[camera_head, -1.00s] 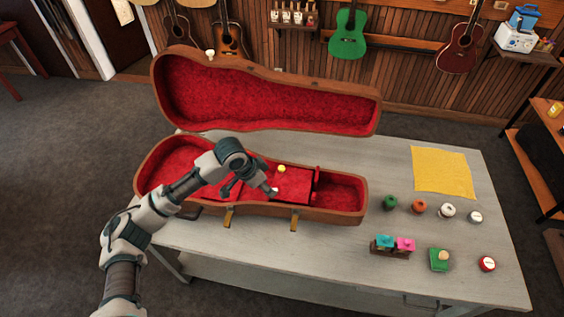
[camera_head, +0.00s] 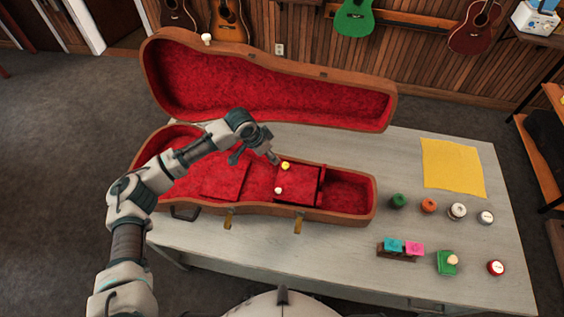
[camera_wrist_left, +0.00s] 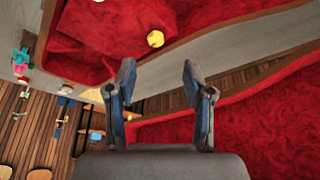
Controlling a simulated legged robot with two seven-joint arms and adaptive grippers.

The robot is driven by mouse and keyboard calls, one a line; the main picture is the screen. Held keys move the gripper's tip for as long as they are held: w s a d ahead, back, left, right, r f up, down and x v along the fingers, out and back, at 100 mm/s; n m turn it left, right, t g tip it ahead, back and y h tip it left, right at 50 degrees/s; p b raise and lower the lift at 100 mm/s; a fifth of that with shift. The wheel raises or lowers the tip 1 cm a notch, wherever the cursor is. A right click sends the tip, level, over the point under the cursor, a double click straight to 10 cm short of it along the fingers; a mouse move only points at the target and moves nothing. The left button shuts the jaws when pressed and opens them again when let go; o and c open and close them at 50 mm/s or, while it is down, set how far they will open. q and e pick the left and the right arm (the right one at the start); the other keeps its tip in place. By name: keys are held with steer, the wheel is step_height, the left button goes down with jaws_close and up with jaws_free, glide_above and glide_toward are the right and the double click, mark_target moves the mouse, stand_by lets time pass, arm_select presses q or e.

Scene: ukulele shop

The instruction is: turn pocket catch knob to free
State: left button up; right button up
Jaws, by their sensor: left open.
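The ukulele case (camera_head: 215,217) lies open on the table, lined in red. Near its right end is a red pocket panel (camera_head: 296,183), with a yellow knob (camera_head: 285,165) at its far side and a white knob (camera_head: 278,190) at its near left. I cannot tell from their looks which is the catch knob. My left gripper (camera_head: 272,157) hovers just beyond and left of the yellow knob. In the left wrist view its jaws (camera_wrist_left: 160,75) are open and empty, and the yellow knob (camera_wrist_left: 155,39) shows ahead, apart from the fingertips. My right gripper is out of view.
The raised case lid (camera_head: 265,90) stands behind my left gripper. Right of the case are several small jars (camera_head: 457,211), a block with blue and pink pieces (camera_head: 397,252), a green item (camera_head: 446,263) and a yellow cloth (camera_head: 453,168). Table between them is bare.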

mark_target(285, 165)
arm_select(q)
steer(key=d+f, duration=0.2)
steer(key=f, duration=0.1)
steer(key=w+d+f, duration=0.1)
steer(key=d+f, duration=0.1)
steer(key=w+d+f, duration=0.1)
steer(key=f, duration=0.2)
steer(key=shift+d+f, duration=0.3)
steer(key=shift+d, duration=0.1)
steer(key=shift+w+d+f, duration=0.15)
steer(key=shift+d+f, duration=0.05)
steer(key=shift+a+f, duration=0.1)
steer(key=shift+a, duration=1.2)
steer(key=shift+c, duration=1.3)
steer(key=shift+a, duration=0.25)
jaws_close()
steer(key=shift+d+r, duration=0.2)
steer(key=shift+d, duration=0.75)
steer(key=shift+a+f, duration=0.1)
steer(key=shift+a, duration=0.05)
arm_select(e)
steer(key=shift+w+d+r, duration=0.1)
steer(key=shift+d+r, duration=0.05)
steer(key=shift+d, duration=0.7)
